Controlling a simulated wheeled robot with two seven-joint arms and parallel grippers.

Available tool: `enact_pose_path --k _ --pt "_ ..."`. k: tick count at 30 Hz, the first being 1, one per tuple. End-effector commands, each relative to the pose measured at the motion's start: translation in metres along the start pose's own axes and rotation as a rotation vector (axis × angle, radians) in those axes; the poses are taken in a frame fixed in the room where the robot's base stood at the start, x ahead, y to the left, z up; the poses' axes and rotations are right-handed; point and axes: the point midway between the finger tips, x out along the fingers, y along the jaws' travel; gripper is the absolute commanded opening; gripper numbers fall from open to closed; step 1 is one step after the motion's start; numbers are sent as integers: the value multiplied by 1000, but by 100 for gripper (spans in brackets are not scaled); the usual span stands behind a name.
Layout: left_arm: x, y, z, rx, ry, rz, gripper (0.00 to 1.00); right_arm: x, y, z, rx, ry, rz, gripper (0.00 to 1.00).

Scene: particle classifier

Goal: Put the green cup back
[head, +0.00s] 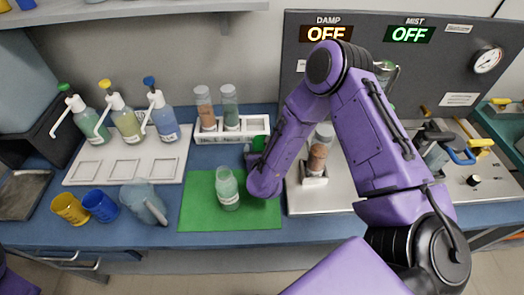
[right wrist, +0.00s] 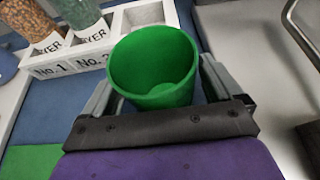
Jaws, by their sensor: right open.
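The green cup (right wrist: 152,62) stands upright and looks empty, close to the right end of the white bottle rack. My right gripper (right wrist: 163,88) is open, with one finger on each side of the cup; I cannot tell whether they touch it. In the head view, only a small part of the green cup (head: 258,143) shows behind my right forearm, and the right gripper (head: 252,156) is mostly hidden there. A yellow cup (head: 70,209) and a blue cup (head: 100,206) stand at the left front of the table. My left gripper is out of view.
The white rack (head: 258,125) holds two bottles and has an empty slot at its right. A bottle (head: 228,189) stands on the green mat (head: 196,207). Pump bottles stand on a white tray (head: 80,174). A clear jug (head: 143,204) is left of the mat.

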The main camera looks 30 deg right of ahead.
Motion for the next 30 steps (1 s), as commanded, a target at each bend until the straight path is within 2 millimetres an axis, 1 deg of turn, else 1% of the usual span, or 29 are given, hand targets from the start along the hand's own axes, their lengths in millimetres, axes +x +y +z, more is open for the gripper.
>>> enact_pose_path --k 5,9,12,15,19,30 --pt "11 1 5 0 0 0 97 -40 2 -3 1 2 5 93" --pt "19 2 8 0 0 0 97 -77 2 -3 1 2 6 93" --pt "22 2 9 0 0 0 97 -98 1 -2 1 1 5 93" --pt "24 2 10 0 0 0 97 -111 1 -1 0 1 2 93" --pt "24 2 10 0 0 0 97 -118 0 0 0 0 1 93" --pt "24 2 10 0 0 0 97 -118 0 0 0 1 1 93"
